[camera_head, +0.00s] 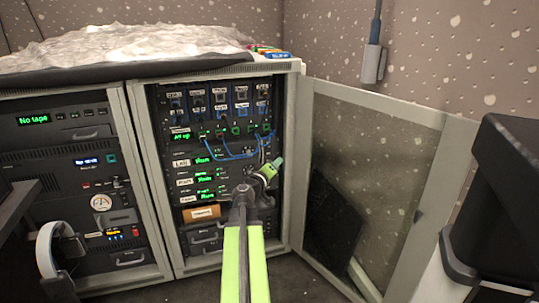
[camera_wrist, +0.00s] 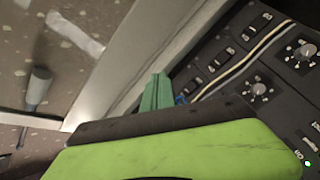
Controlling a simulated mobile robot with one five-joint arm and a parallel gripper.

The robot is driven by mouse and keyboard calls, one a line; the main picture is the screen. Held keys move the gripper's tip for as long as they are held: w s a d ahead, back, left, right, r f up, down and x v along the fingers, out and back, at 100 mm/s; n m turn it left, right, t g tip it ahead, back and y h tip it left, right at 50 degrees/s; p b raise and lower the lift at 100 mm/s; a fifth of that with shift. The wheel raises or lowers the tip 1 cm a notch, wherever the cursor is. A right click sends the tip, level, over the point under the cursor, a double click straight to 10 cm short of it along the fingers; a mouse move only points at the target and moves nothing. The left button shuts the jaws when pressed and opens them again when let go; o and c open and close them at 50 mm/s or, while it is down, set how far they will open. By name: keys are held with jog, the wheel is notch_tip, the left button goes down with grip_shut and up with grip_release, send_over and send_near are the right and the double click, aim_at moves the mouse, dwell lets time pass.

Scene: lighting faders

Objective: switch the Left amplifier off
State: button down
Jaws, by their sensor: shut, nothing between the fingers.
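The amplifiers are likely the stacked black units with green displays in the right rack bay. Their small labels are not clearly readable, so I cannot tell for sure which is Left. The upper display (camera_head: 181,163) is lit, as are the two below it. My gripper (camera_head: 276,166) is in front of the right side of these units, beside the open door's hinge side, and hides part of their panels. In the wrist view the green fingers (camera_wrist: 157,92) are together and empty, near the rack's edge. A panel with knobs (camera_wrist: 258,90) and dark rocker switches (camera_wrist: 216,66) shows to their right, tilted.
The rack door (camera_head: 365,165) stands open to the right. Blue patch cables (camera_head: 236,153) loop across the bay above my gripper. Headphones (camera_head: 55,250) hang at the lower left. A dark object (camera_head: 505,190) stands at the right edge.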

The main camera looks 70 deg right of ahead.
aim_at(269, 149)
jog(key=shift+w, duration=0.1)
jog(key=w+d, duration=0.1)
jog(key=d, duration=0.1)
jog(key=w+d, duration=0.2)
jog(key=w+d+f+b, duration=0.1)
jog(key=w+d, duration=0.1)
jog(key=shift+w+d+f, duration=0.1)
jog(key=shift+w+d, duration=0.1)
jog(key=shift+d, duration=0.2)
jog(key=shift+w, duration=0.1)
dwell(1.7)
jog(key=shift+w+d, duration=0.15)
jog(key=shift+d, duration=0.15)
jog(key=shift+w+d, duration=0.15)
jog(key=shift+d, duration=0.05)
dwell(0.5)
jog(key=shift+a, duration=0.1)
jog(key=shift+s+a, duration=0.45)
dwell(0.4)
